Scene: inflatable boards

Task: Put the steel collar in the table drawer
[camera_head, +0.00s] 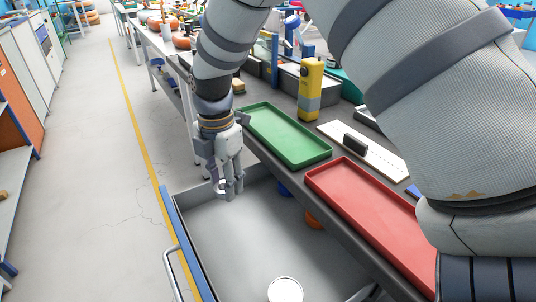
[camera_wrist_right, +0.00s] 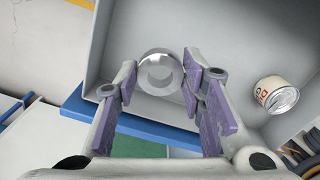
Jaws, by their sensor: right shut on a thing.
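The steel collar (camera_wrist_right: 160,88) is a shiny ring held between the fingertips of my right gripper (camera_wrist_right: 158,70). In the head view the right gripper (camera_head: 226,192) points down over the far end of the open table drawer (camera_head: 225,240), with part of the collar (camera_head: 219,187) showing at its fingertips. The drawer is a wide grey tray with a blue front edge, pulled out from under the dark table. In the wrist view the drawer's grey floor (camera_wrist_right: 220,30) lies behind the collar, which appears to be above it. My left gripper is not in view.
A white can (camera_head: 285,290) stands in the near part of the drawer; it also shows in the wrist view (camera_wrist_right: 275,95). On the table are a green tray (camera_head: 290,135), a red tray (camera_head: 365,205) and a yellow device (camera_head: 311,90). Most of the drawer floor is clear.

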